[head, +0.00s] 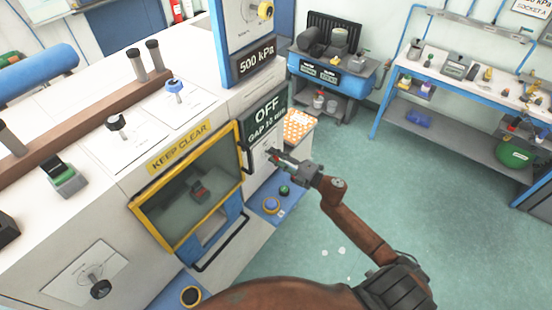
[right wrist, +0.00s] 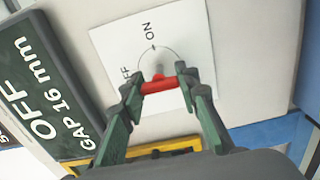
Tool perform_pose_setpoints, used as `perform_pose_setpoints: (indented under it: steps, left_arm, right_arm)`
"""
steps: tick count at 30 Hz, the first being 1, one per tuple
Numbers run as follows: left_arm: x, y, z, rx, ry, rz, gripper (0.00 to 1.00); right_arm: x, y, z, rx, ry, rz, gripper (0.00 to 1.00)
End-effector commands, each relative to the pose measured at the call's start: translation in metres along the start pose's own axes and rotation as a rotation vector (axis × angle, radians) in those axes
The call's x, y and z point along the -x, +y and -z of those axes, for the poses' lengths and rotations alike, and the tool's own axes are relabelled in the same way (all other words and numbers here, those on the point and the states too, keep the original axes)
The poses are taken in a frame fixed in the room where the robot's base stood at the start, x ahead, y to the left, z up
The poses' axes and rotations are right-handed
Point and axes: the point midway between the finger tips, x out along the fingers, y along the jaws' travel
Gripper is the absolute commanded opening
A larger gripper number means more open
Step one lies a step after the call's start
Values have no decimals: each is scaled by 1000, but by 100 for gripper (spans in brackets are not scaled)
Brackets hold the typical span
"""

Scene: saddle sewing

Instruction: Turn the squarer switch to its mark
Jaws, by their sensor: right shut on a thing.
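The squarer switch has a red handle (right wrist: 158,85) on a white plate (right wrist: 185,40), best seen in the right wrist view. The plate has an arc with a small mark near ON and the OFF label at its other end. The handle lies across the space between my fingers, and I cannot tell exactly where it points. My right gripper (right wrist: 160,82) is shut on the handle, a finger at each end. In the head view my right gripper (head: 278,158) reaches the panel from the right and hides most of the switch. My left gripper is not in view.
A dark display (head: 265,118) above the switch reads OFF, GAP 16 mm. The yellow-framed KEEP CLEAR window (head: 187,237) is to the left. Open green floor (head: 300,250) lies to the right.

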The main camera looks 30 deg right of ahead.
Motion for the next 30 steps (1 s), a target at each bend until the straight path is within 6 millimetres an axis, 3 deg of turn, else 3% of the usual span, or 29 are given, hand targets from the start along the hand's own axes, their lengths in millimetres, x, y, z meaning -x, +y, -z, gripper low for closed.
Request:
perform_pose_setpoints:
  steps: [17,18,25,30]
  left_arm:
    - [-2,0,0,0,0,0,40]
    - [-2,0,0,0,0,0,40]
    - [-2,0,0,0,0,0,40]
    - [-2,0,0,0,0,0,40]
  right_arm:
    - [0,-1,0,30,0,2,5]
    - [0,-1,0,30,0,2,32]
    - [0,-1,0,29,0,1,48]
    - [0,0,0,28,0,1,48]
